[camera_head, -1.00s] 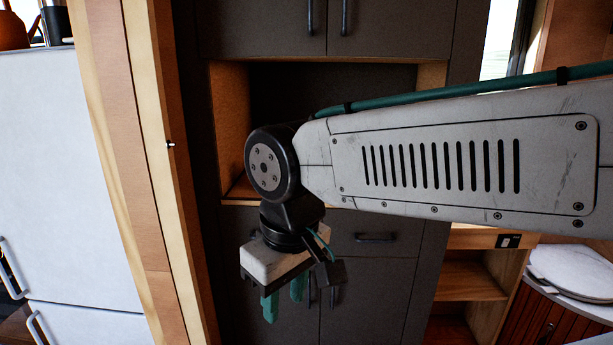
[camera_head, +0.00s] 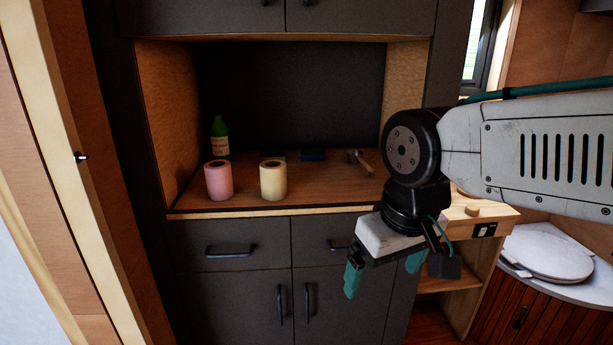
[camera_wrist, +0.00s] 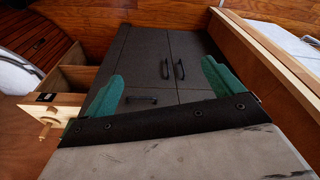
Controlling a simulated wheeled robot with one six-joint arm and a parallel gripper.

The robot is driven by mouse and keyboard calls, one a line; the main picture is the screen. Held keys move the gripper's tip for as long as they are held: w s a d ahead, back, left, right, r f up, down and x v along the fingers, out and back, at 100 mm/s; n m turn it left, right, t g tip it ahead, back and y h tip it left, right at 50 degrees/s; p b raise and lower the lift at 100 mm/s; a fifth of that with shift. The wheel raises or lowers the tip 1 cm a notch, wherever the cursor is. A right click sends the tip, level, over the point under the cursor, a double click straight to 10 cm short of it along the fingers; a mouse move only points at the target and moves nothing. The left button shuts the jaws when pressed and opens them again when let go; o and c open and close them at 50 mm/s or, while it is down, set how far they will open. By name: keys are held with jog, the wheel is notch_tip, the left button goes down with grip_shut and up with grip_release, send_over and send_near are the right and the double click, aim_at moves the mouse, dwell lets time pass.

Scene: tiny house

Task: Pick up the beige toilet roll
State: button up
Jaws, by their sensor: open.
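The beige toilet roll (camera_head: 273,180) stands upright on the wooden counter (camera_head: 319,199) in the niche, near its front edge. A pink roll (camera_head: 218,180) stands just left of it. My gripper (camera_head: 384,272) is open and empty, in front of the cabinet, to the right of the beige roll and lower than the counter. In the wrist view my gripper (camera_wrist: 164,86) shows its two green fingers spread apart with cabinet doors beyond. The beige roll is not in the wrist view.
A green bottle (camera_head: 219,138) stands behind the rolls. A blue item (camera_head: 313,155) and a hammer-like tool (camera_head: 360,161) lie further right on the counter. The niche has a wooden left wall (camera_head: 172,118) and dark cabinets above. A toilet (camera_head: 551,252) is at the right.

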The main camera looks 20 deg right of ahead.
jog(key=w+f+t, duration=0.3)
jog(key=w+t, duration=0.4)
jog(key=w, duration=1.8)
jog(key=n+t+y, duration=0.1)
jog(key=t+y, duration=0.1)
jog(key=t, duration=0.5)
send_near(277, 181)
jog(key=w, duration=0.1)
jog(key=w+f, duration=0.1)
jog(key=w, duration=0.1)
jog(key=w+f, duration=0.1)
jog(key=w, duration=0.1)
jog(key=shift+d+f, duration=0.15)
jog(key=shift+d, duration=0.1)
jog(key=shift+w+a+t, duration=0.2)
jog(key=shift+w+t, duration=0.25)
jog(key=shift+t, duration=0.35)
jog(key=w, duration=0.5)
jog(key=w+a, duration=0.1)
jog(key=w, duration=0.1)
jog(key=shift+w, duration=0.4)
jog(key=c, duration=1.1)
